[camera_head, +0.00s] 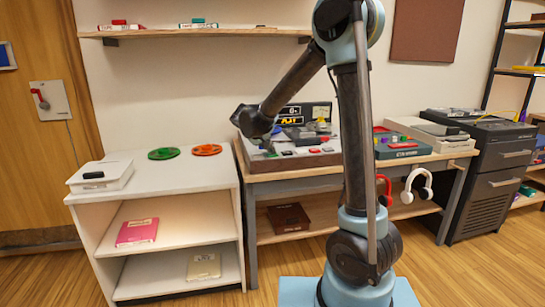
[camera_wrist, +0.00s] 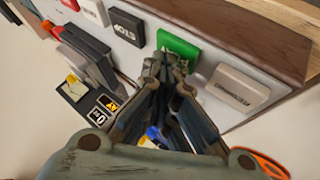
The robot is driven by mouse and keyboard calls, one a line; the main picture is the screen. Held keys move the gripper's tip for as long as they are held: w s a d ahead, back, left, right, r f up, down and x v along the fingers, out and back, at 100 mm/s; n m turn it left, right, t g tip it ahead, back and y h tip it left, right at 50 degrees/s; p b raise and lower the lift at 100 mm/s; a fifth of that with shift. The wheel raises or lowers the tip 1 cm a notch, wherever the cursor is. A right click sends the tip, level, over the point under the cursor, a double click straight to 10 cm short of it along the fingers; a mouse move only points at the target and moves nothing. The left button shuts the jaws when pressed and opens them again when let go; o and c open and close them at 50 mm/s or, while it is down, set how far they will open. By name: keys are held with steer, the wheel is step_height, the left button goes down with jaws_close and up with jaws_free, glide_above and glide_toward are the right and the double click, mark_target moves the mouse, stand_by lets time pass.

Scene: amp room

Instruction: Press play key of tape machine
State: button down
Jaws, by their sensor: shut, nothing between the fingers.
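The tape machine (camera_head: 302,160) stands on the wooden bench, with a row of coloured keys along its front. In the wrist view a green key (camera_wrist: 177,46) sits between a black key marked STOP (camera_wrist: 127,25) and a grey key (camera_wrist: 240,88). Its label is mostly hidden by my fingers. My gripper (camera_wrist: 165,60) is shut and empty, its fingertips overlapping the lower edge of the green key in the picture. I cannot tell whether they touch it. A display (camera_head: 289,114) on the machine shows yellow lettering, ending in "AY" in the wrist view.
A white shelf unit (camera_head: 165,180) with green and orange reels stands left of the bench. A box of coloured blocks (camera_head: 400,146) and a grey machine (camera_head: 427,132) stand to the right. White headphones (camera_head: 417,186) hang from the bench front.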

mark_target(270, 154)
steer(key=shift+r, duration=0.9)
step_height(270, 154, up, 5)
stand_by(0.6)
steer(key=shift+d, duration=0.1)
stand_by(0.3)
